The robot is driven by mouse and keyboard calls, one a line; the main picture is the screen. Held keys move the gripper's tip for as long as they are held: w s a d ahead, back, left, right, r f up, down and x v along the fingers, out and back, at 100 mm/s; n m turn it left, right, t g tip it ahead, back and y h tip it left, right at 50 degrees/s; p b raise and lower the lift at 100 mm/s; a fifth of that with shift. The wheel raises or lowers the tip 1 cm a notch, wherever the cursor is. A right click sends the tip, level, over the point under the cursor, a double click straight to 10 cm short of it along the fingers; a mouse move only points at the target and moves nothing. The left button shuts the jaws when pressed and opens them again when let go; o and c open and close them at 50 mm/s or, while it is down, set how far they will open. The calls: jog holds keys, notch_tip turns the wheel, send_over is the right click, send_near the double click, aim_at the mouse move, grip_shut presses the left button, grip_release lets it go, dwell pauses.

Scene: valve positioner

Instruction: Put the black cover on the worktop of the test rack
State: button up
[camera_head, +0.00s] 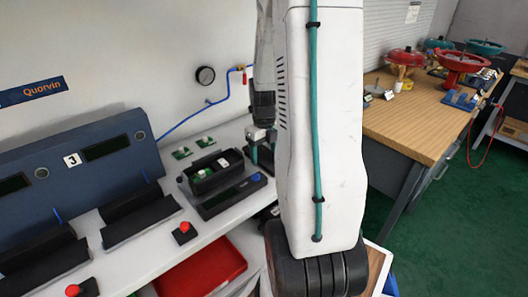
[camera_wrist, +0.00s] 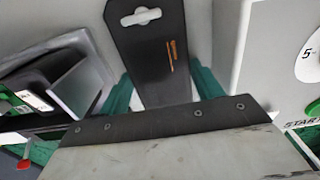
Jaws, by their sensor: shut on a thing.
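The black cover (camera_wrist: 150,50) is a dark flat piece with a pale slot and orange marks. In the wrist view it lies between the teal fingers of my gripper (camera_wrist: 162,90), which is shut on it. My arm hides most of the gripper and the cover in the head view. The test rack's white worktop (camera_head: 150,262) runs along the left. An open black housing (camera_head: 212,172) with a green board inside stands on it, on a dark base; it also shows at the left of the wrist view (camera_wrist: 28,98).
Small green boards (camera_head: 205,142) lie behind the housing. Red buttons (camera_head: 184,228) and black sloped holders (camera_head: 140,215) occupy the worktop's left part. A red tray (camera_head: 205,268) sits below. A wooden bench (camera_head: 410,125) with red valve parts stands right. A white dial box (camera_wrist: 285,60) is close by the gripper.

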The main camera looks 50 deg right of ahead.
aim_at(264, 155)
jog(key=shift+f, duration=0.15)
jog(key=o, duration=1.3)
jog(key=shift+c, duration=0.2)
notch_tip(264, 155, up, 12)
jog(key=a+r+n, duration=0.5)
jog(key=a+n, duration=0.5)
jog(key=s+a+r+n, duration=0.1)
jog(key=s+a+n, duration=0.3)
jog(key=n, duration=0.5)
jog(key=s+a+r+n, duration=0.1)
jog(key=s+a+n, duration=0.3)
jog(key=a+n, duration=0.5)
jog(key=s+a+r+n+t, duration=0.1)
jog(key=s+a+n, duration=0.3)
jog(key=a+n, duration=0.3)
jog(key=shift+s+a+r+n, duration=0.15)
jog(key=shift+s+r+n, duration=0.2)
jog(key=shift+n, duration=1.55)
